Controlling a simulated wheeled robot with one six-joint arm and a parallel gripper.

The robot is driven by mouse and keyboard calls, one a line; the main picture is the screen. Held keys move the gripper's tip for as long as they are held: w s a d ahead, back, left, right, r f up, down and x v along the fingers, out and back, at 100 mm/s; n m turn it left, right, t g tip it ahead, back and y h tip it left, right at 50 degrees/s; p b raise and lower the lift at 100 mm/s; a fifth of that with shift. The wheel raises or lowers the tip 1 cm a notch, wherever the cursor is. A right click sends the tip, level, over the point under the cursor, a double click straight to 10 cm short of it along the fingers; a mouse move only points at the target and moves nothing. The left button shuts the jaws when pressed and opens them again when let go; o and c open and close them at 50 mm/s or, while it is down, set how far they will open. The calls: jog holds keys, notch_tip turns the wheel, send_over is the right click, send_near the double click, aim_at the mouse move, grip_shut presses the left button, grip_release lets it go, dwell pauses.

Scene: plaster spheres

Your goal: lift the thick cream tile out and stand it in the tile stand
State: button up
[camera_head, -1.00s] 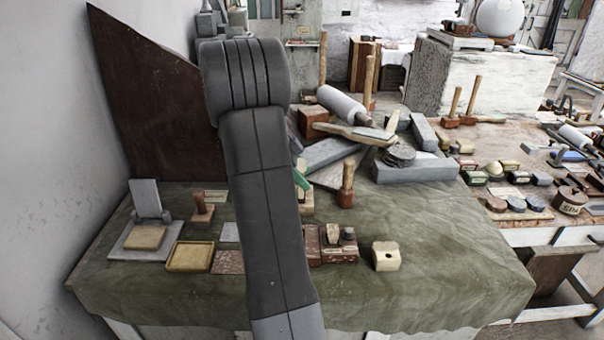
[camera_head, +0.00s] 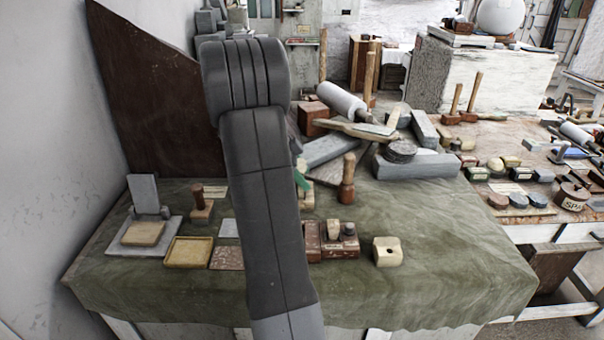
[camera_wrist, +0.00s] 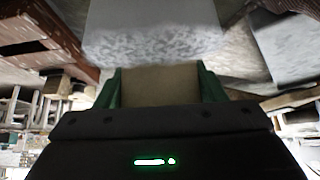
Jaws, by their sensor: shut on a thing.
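My gripper (camera_wrist: 162,88) has green fingers, shut on a plain tan-cream block that I take for the thick cream tile (camera_wrist: 160,80). In the wrist view its far end runs under a speckled grey slab (camera_wrist: 150,38). In the head view my arm hides most of the gripper; a green finger (camera_head: 302,182) shows at its right edge, above a tan piece (camera_head: 306,199). I cannot tell if the tile touches anything else. I cannot say surely which thing is the tile stand; a red-brown block with pieces in it (camera_head: 340,250) stands right of my arm.
On the green cloth (camera_head: 440,270) are a grey base with an upright plate (camera_head: 144,194), a shallow tan tray (camera_head: 188,252), a wooden-handled block (camera_head: 201,212) and a holed cream block (camera_head: 388,251). The cloth's front right is clear.

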jog(key=shift+f+b, duration=0.95)
jog(key=o, duration=1.2)
jog(key=shift+c, duration=0.2)
jog(key=shift+r+p, duration=0.9)
jog(key=shift+r, duration=1.1)
